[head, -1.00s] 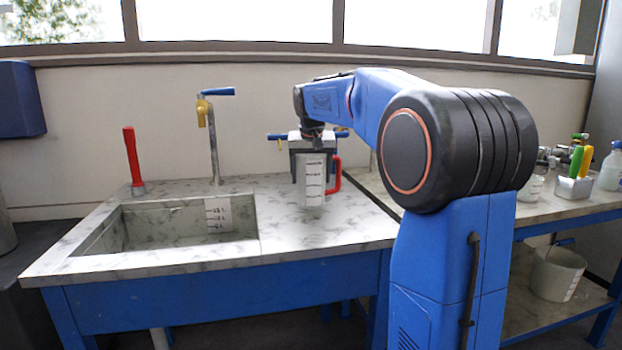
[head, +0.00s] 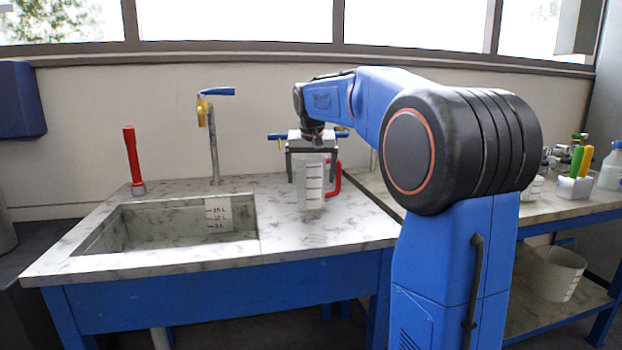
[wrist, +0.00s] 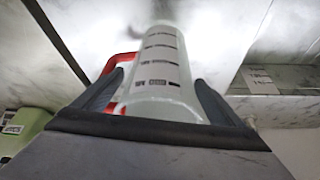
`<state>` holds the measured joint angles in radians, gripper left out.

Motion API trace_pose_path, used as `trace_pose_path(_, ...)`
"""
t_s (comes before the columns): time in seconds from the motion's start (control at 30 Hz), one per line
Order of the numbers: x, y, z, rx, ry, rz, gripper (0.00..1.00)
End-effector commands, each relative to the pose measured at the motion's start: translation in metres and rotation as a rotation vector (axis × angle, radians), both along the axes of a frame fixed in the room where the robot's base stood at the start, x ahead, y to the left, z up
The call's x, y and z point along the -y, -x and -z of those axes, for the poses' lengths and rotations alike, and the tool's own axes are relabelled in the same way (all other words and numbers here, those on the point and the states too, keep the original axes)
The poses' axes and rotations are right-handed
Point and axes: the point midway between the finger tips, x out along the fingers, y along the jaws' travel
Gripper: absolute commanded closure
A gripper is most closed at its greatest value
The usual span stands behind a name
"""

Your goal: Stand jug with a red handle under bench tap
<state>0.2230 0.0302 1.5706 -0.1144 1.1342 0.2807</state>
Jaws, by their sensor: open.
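The jug (head: 312,196) is clear and upright on the bench top to the right of the sink, with dark level marks and a red handle (head: 335,180) on its right. My gripper (head: 312,178) is open, with one finger on each side of the jug and gaps beside it. In the wrist view the jug (wrist: 160,50) also stands between the spread fingers. A tap with a yellow body and blue lever (head: 204,111) rises behind the sink. Blue bars (head: 278,136) and a brass-coloured piece show behind my gripper, which hides most of that fitting.
The sink (head: 95,232) is left of the jug, with a marked label on its inner wall. A red-handled upright fitting (head: 133,160) stands at its back left. A side bench at right carries bottles and a white holder (head: 574,188); a bucket (head: 556,272) sits below.

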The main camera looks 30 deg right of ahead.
Motion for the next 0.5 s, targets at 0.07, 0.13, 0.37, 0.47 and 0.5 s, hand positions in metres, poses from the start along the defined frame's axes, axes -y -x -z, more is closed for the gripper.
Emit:
trace_pose_path(0.07,-0.003,0.005,-0.012,0.003,0.001,0.0,0.09)
trace_pose_path(0.13,-0.005,0.009,-0.025,0.003,0.001,0.0,0.09)
trace_pose_path(0.37,-0.014,0.025,-0.065,0.003,0.001,-0.001,0.09)
trace_pose_path(0.47,-0.017,0.031,-0.079,0.002,0.0,0.0,0.09)
trace_pose_path(0.5,-0.017,0.033,-0.084,0.002,0.0,0.0,0.09)
